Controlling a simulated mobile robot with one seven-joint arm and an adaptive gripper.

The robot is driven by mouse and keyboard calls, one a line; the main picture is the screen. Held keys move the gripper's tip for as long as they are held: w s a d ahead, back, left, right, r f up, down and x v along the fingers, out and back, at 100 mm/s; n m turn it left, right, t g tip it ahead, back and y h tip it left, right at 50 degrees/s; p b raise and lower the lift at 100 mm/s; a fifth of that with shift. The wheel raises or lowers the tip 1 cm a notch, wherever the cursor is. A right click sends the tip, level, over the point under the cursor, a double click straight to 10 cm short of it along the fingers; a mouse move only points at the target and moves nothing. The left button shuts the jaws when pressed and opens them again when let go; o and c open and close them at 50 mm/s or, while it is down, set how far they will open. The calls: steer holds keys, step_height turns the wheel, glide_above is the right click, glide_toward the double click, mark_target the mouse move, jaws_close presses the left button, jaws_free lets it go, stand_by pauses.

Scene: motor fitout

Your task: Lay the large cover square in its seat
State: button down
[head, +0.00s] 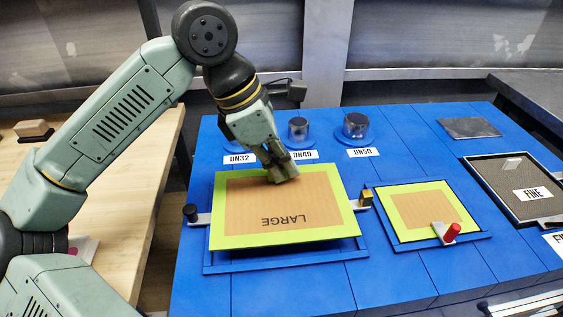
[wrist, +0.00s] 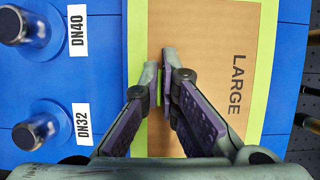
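The large cover (head: 240,210) is a flat tan board with a yellow-green border and the word LARGE, upside down in the head view. It lies over a blue raised seat (head: 285,264), slightly turned against it. A dark gap shows under its near edge, so it sits above the seat, not flush. My gripper (head: 284,174) is over the cover's far part, fingers pointing down. In the wrist view, the fingers (wrist: 165,75) are nearly together over the board (wrist: 205,40), apparently on a narrow grip between them. The grip itself is mostly hidden.
A black-knobbed latch (head: 191,213) is at the cover's left, a brass-knobbed latch (head: 366,195) at its right. A smaller bordered cover (head: 400,222) with a red-knobbed latch (head: 452,232) lies to the right. Capped cylinders (head: 356,126) stand behind, labelled DN32, DN40, DN50. A FINE tray (head: 478,173) is far right.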

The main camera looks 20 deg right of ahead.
steer(key=shift+f, duration=0.25)
stand_by(0.4)
steer(key=shift+f+b, duration=0.5)
steer(key=shift+b, duration=0.1)
steer(key=shift+s+f, duration=0.1)
steer(key=shift+f, duration=0.1)
steer(key=shift+f+b, duration=0.15)
steer(key=shift+b, duration=0.25)
steer(key=shift+s+f, duration=0.1)
steer(key=shift+f, duration=0.05)
steer(key=shift+d+b, duration=0.1)
steer(key=shift+b, duration=0.3)
